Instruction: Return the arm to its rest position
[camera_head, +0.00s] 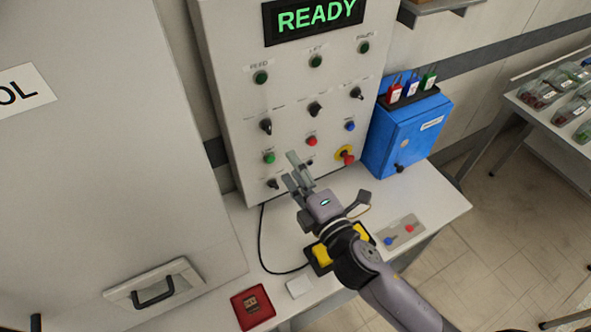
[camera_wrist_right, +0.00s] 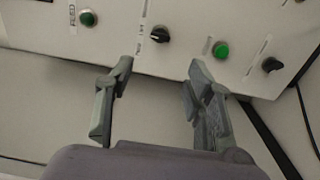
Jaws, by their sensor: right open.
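My right gripper (camera_head: 292,170) is in front of the lower part of a grey control panel (camera_head: 228,55), above the white table. Its arm comes in from the lower right. In the right wrist view the two fingers of the gripper (camera_wrist_right: 158,95) are spread apart with nothing between them. A black knob (camera_wrist_right: 160,34) and a green button (camera_wrist_right: 221,50) of the panel show beyond the fingertips. I cannot tell whether the fingers touch the panel. My left gripper is not in view.
The panel display (camera_head: 315,18) reads READY. A blue box (camera_head: 408,135) with small padlock-like tags stands right of the panel. A red item (camera_head: 252,306) and a small plate with buttons (camera_head: 402,234) lie on the table (camera_head: 440,205). A large grey door (camera_head: 90,150) fills the left.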

